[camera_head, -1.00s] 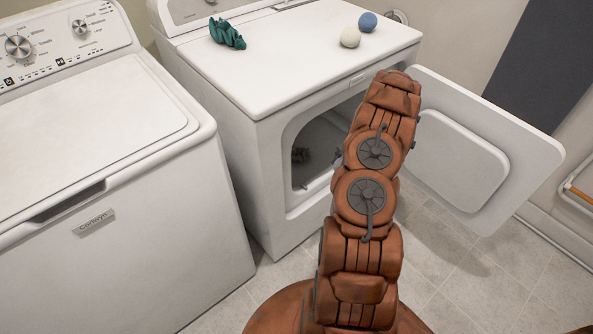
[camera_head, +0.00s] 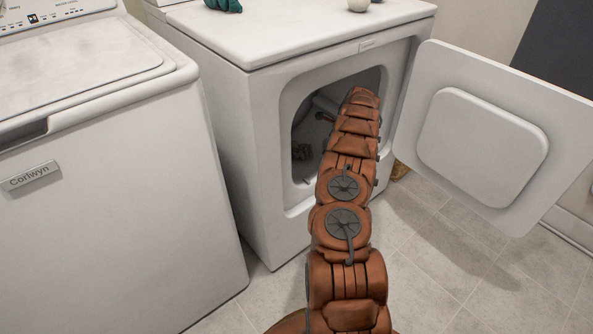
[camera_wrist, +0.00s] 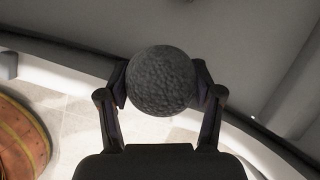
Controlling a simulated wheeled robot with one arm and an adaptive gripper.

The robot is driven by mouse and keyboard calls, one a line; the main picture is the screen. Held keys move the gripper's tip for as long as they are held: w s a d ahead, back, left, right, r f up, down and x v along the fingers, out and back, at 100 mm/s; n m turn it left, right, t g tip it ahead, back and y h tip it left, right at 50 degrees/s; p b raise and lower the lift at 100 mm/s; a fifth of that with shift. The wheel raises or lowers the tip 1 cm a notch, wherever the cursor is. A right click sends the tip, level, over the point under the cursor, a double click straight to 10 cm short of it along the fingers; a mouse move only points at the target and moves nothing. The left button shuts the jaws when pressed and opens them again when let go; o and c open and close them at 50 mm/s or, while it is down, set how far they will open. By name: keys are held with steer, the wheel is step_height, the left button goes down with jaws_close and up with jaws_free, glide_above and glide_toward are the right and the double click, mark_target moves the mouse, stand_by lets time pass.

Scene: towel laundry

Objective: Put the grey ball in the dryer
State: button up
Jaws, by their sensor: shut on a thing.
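The grey ball (camera_wrist: 162,80) is round and rough, and sits between the two fingers of my gripper (camera_wrist: 160,88) in the wrist view. My gripper is shut on it, with one finger at each side. The white dryer (camera_head: 262,140) stands in the middle of the head view with its round-cornered door (camera_head: 482,135) swung open to the right. My arm reaches into the dryer's opening. The ball and fingertips are hidden in the head view.
A white washer (camera_head: 110,200) stands left of the dryer. A teal cloth (camera_head: 222,5) and a white ball (camera_head: 358,5) lie on the dryer's top. A woven brown thing (camera_head: 399,170) shows behind my arm, on the floor. Tiled floor (camera_head: 440,250) is clear at the front right.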

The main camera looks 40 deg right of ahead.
steer(key=w+a+f+m+h+b, duration=0.1)
steer(key=w+a+f+m+b, duration=0.15)
steer(key=w+b, duration=0.35)
steer(key=m+b, duration=0.1)
steer(key=b, duration=0.2)
glide_toward(308, 165)
steer(key=x, duration=0.6)
steer(key=shift+a, duration=0.1)
steer(key=o, duration=1.2)
steer(key=shift+f, duration=0.1)
